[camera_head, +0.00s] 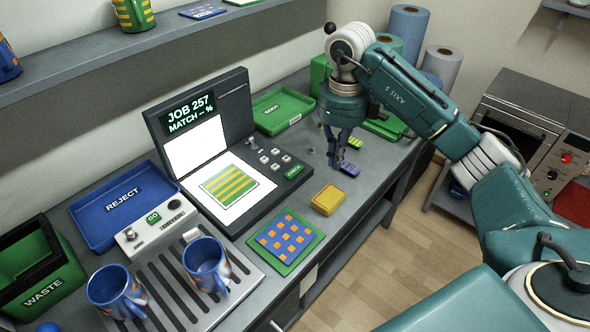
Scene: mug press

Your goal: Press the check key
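The green check key (294,171), with white lettering, sits at the right end of the dark console (259,198). Several small white keys lie just left of and behind it. The console's raised display (191,113) reads "JOB 257" and "MATCH -- %". A green and yellow striped pattern (229,186) lies on the white plate below a blank white screen. My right gripper (336,162) points down over the bench, to the right of the check key and apart from it. Its fingers look close together, but their gap is unclear. My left gripper is not in view.
A yellow block (327,199) and a blue-orange checked swatch on a green mat (286,241) lie in front of the console. Small swatches (349,169) lie near the gripper. Blue mugs (206,265) stand front left. A green tray (280,108) sits behind the keys.

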